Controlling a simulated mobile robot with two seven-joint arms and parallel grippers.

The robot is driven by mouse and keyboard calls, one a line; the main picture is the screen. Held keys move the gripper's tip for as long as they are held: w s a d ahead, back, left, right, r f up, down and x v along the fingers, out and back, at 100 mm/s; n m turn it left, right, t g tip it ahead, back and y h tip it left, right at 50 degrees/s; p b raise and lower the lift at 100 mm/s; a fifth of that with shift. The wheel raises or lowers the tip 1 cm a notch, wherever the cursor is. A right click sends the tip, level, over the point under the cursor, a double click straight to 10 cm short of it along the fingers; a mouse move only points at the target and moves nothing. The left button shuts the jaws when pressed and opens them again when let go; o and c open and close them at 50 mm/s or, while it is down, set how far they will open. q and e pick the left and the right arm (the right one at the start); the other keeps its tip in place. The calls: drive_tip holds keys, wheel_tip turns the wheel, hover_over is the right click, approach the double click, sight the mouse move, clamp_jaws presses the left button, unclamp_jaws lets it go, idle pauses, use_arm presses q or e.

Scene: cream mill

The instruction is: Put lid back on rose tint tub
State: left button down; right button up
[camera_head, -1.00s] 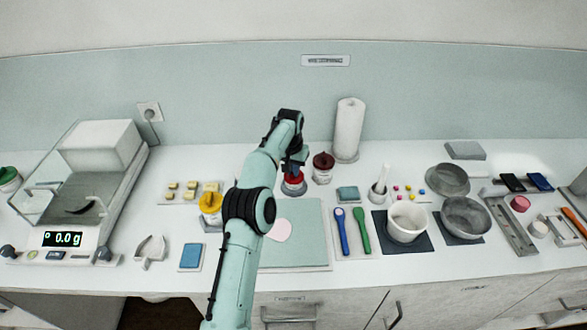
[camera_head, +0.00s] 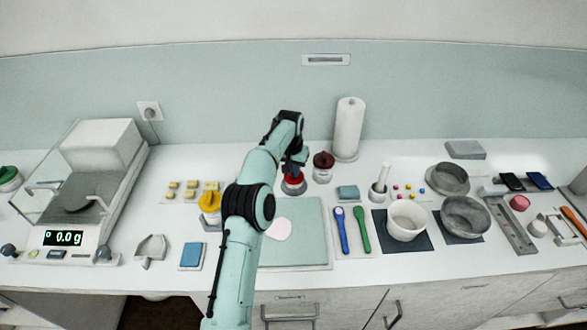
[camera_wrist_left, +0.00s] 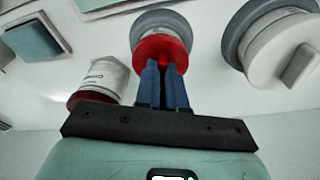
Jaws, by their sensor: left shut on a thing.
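A red lid (camera_head: 293,178) shows at the back of the green mat, under my left gripper (camera_head: 295,162). In the left wrist view, the blue fingers of my left gripper (camera_wrist_left: 163,82) are shut on the red lid (camera_wrist_left: 160,46). A grey round shape (camera_wrist_left: 165,20) lies just beyond the lid. In the head view a pale base (camera_head: 293,190) shows below the lid. I cannot tell whether the lid is seated on it, as my arm and fingers hide part of it. My right gripper is out of view.
A tub with a dark red lid (camera_head: 323,161) stands close to the right. A paper towel roll (camera_head: 348,128) is behind it. A yellow-lidded tub (camera_head: 210,202) stands left of my arm. The green mat (camera_head: 310,245) is mostly clear, with a pale pink disc (camera_head: 279,229) on it.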

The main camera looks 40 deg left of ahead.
use_arm(q)
drive_tip(key=c, duration=0.7)
unclamp_jaws()
drive_tip(key=shift+r, duration=2.25)
drive_tip(key=shift+c, duration=0.2)
clamp_jaws()
drive_tip(key=shift+w, duration=0.2)
